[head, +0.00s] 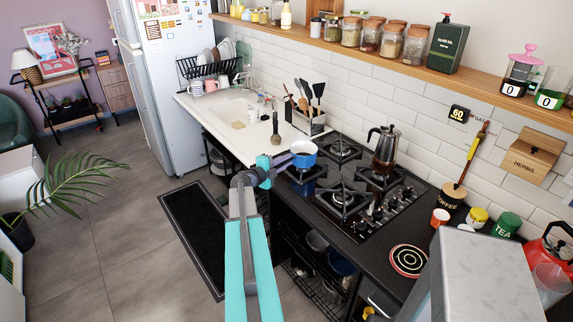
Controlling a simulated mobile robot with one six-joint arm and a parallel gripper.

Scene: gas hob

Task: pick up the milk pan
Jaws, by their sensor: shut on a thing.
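The milk pan (303,154) is a small blue pot with a pale inside, at the left end of the gas hob (330,215). Its short handle points left, towards my gripper (277,161). My gripper is shut on the handle, and my turquoise arm reaches up to it from the bottom of the picture. The pan looks upright. I cannot tell from this view whether its base touches the hob or hangs just above it. The fingertips are small and partly hidden by the wrist.
A moka pot (385,146) stands on the hob at the back right. A utensil holder (304,122) stands behind the pan, and a dark brush (277,138) stands at its left. The white counter (225,125) with the sink lies further left. A shelf of jars (390,43) runs above.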

